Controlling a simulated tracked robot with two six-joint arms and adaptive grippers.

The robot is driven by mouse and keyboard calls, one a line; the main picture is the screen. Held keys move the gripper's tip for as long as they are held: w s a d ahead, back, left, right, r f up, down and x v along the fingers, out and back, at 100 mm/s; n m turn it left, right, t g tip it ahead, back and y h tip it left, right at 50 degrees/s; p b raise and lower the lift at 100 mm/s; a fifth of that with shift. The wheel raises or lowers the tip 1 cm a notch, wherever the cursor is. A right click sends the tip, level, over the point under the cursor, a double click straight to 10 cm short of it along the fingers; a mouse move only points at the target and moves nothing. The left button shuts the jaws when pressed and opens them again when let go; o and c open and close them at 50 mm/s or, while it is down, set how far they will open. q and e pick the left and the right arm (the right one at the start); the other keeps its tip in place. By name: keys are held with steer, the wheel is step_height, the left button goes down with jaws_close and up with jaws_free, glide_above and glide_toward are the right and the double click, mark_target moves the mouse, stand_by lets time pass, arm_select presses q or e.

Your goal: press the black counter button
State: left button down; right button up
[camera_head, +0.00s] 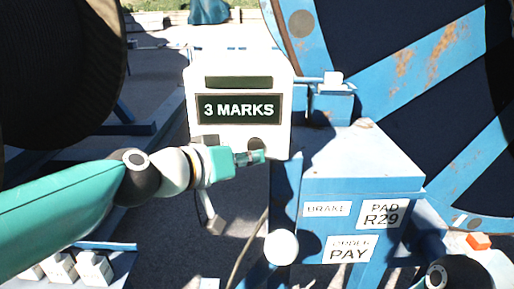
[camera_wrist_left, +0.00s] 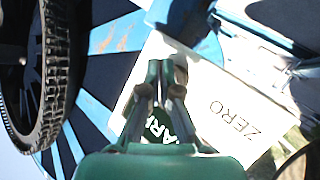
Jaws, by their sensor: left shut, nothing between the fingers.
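The white counter box (camera_head: 236,84) stands in the middle of the head view, with a dark display reading "3 MARKS". A round black button (camera_head: 256,144) is low on the right of its front face. My left gripper (camera_head: 259,157) is shut and empty, its tips just below the button and overlapping its lower edge in the picture. I cannot tell whether they touch it. In the left wrist view the shut fingers (camera_wrist_left: 166,68) cross in front of the box (camera_wrist_left: 205,82) and hide part of the display; a "ZERO" label shows beside them. My right gripper is not in view.
A blue stand (camera_head: 360,160) with labels "BRAKE" and "PAD R29" is right of the box. A white ball knob (camera_head: 281,247) sits in front of it. A large blue reel (camera_head: 345,50) fills the upper right; a dark wheel (camera_head: 60,70) is upper left.

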arm_select(q)
steer(key=shift+w, duration=0.2)
stand_by(0.4)
steer(key=shift+w, duration=0.25)
steer(key=shift+w+r, duration=0.1)
steer(key=shift+w, duration=0.45)
stand_by(0.8)
steer(key=shift+s+b, duration=0.3)
steer(key=shift+s, duration=0.7)
steer(key=s, duration=0.5)
stand_by(0.4)
stand_by(0.5)
